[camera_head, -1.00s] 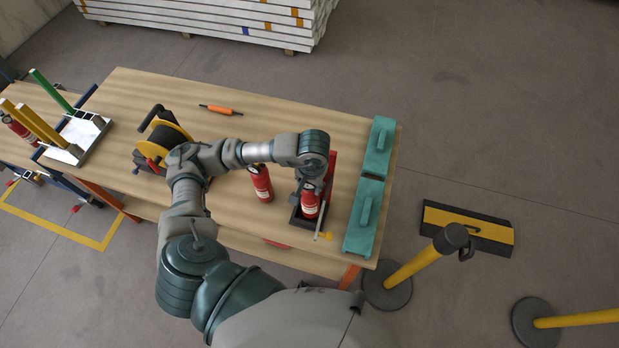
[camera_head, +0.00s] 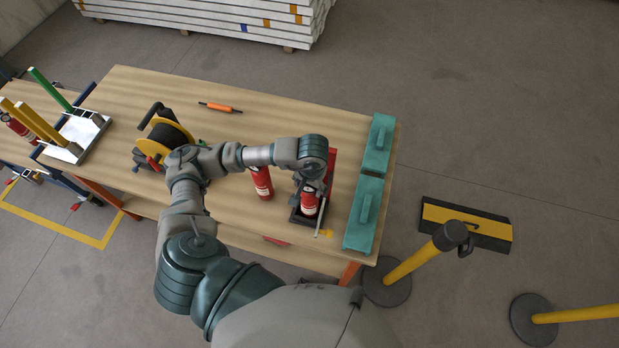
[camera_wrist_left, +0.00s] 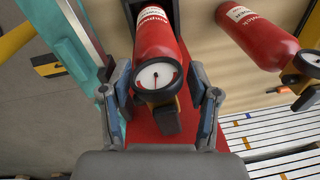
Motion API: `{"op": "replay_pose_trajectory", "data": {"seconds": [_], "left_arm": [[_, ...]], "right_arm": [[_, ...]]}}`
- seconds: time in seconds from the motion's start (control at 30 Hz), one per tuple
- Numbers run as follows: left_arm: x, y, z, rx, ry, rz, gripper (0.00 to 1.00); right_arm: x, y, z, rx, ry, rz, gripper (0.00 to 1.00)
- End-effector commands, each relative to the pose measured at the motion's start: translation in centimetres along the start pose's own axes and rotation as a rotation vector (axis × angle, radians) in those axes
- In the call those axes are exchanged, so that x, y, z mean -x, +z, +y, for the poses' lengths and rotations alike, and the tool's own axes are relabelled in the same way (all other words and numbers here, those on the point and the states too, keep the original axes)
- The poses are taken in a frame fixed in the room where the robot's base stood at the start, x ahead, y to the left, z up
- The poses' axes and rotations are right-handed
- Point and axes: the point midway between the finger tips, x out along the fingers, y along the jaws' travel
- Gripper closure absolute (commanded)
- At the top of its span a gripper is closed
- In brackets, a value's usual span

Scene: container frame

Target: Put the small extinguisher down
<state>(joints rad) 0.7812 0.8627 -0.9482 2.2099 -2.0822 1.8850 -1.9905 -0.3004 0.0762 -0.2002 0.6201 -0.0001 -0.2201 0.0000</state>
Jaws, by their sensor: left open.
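A small red extinguisher (camera_head: 309,203) stands in a dark tray-like holder with a red back panel (camera_head: 332,163) near the right end of the wooden table. In the left wrist view the extinguisher (camera_wrist_left: 156,34) has a round white gauge and a black valve facing me. My left gripper (camera_head: 312,188) is over its top. In the left wrist view its fingers (camera_wrist_left: 160,104) are spread, one on each side of the gauge and valve, with gaps visible. The extinguisher's base is hidden. My right gripper is not in view.
A second red extinguisher (camera_head: 262,183) stands just left of the holder. Two teal cases (camera_head: 364,214) line the table's right end. A cable reel (camera_head: 166,138) and an orange tool (camera_head: 219,108) lie further left. Yellow posts (camera_head: 415,264) stand on the floor at right.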

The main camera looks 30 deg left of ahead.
Motion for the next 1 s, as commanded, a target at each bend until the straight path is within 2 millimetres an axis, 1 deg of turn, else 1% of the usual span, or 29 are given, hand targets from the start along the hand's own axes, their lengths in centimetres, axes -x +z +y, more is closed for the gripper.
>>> {"op": "replay_pose_trajectory", "data": {"seconds": [0.17,0.3,0.4,0.5,0.67,1.0], "left_arm": [[3.5,-0.2,0.1,-0.002,0.001,0.009,0.39],[7.0,-0.2,0.0,-0.002,-0.001,0.009,0.39],[8.7,-0.1,0.0,-0.001,-0.002,0.008,0.39],[10.0,-0.1,0.0,-0.001,-0.001,0.006,0.39],[11.0,0.0,0.0,0.0,-0.001,0.003,0.39],[11.1,0.0,0.0,0.0,-0.001,0.001,0.39]], "right_arm": [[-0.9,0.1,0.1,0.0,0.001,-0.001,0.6],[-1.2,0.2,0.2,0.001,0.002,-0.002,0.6],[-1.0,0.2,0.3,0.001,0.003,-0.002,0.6],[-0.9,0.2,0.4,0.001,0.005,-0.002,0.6],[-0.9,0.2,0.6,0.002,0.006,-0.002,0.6],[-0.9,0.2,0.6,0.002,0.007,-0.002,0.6]]}}
